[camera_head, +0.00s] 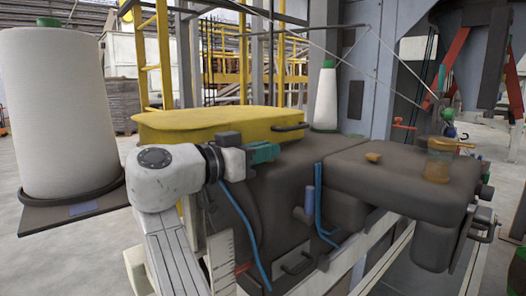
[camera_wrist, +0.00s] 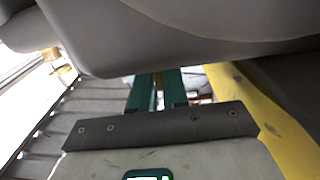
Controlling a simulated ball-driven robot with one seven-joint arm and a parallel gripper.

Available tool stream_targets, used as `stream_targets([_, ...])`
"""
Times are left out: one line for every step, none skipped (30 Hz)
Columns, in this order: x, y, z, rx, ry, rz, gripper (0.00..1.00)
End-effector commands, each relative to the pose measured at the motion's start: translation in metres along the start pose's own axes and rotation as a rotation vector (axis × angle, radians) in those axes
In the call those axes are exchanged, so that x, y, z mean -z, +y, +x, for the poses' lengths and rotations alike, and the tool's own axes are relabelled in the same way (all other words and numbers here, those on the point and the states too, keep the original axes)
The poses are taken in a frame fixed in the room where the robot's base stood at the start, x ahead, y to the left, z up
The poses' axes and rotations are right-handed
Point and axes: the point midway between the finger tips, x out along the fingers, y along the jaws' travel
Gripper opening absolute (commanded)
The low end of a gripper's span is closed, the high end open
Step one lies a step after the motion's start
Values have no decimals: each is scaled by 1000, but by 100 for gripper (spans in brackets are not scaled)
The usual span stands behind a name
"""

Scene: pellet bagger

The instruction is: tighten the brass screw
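A small brass-coloured knob (camera_head: 373,157) sits on top of the dark grey machine body, right of centre in the head view. A larger amber-and-brass cylinder (camera_head: 438,160) stands upright farther right. I cannot tell for certain which is the brass screw. Brass-coloured parts (camera_wrist: 62,68) also show at the left of the wrist view, partly cut off by the grey body. My gripper (camera_head: 266,152) is left of the knob, apart from it, by the yellow cover. In the wrist view its green fingers (camera_wrist: 159,92) have a narrow gap between them and hold nothing.
The dark grey machine body (camera_wrist: 220,30) fills the top of the wrist view, close to my fingers. The yellow cover (camera_head: 205,124) lies behind my gripper. A large white thread cone (camera_head: 55,115) stands left, and a smaller white cone (camera_head: 326,100) stands behind the machine.

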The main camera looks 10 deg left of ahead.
Motion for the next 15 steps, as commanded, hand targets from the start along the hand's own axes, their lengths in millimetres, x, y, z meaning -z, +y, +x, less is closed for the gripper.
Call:
stream_targets([-2,0,1,1,-4,-2,18])
stream_targets([-2,0,1,1,-4,-2,21])
stream_targets([-2,0,1,1,-4,-2,25])
stream_targets([-2,0,1,1,-3,-2,28])
stream_targets([-2,0,1,1,-3,-2,31])
stream_targets([-2,0,1,1,-3,-2,34])
stream_targets([-2,0,1,1,-3,-2,35])
stream_targets([-2,0,1,1,-2,-2,35])
stream_targets([-1,0,0,1,-2,-1,35])
stream_targets([-1,0,0,1,-2,-1,35])
stream_targets([-1,0,0,1,-2,-1,35])
stream_targets([-1,0,0,1,-2,-1,35])
stream_targets([-1,0,0,1,-1,-1,35])
stream_targets([-1,0,-1,1,-1,-1,35])
stream_targets([-1,0,-2,2,-1,-1,35])
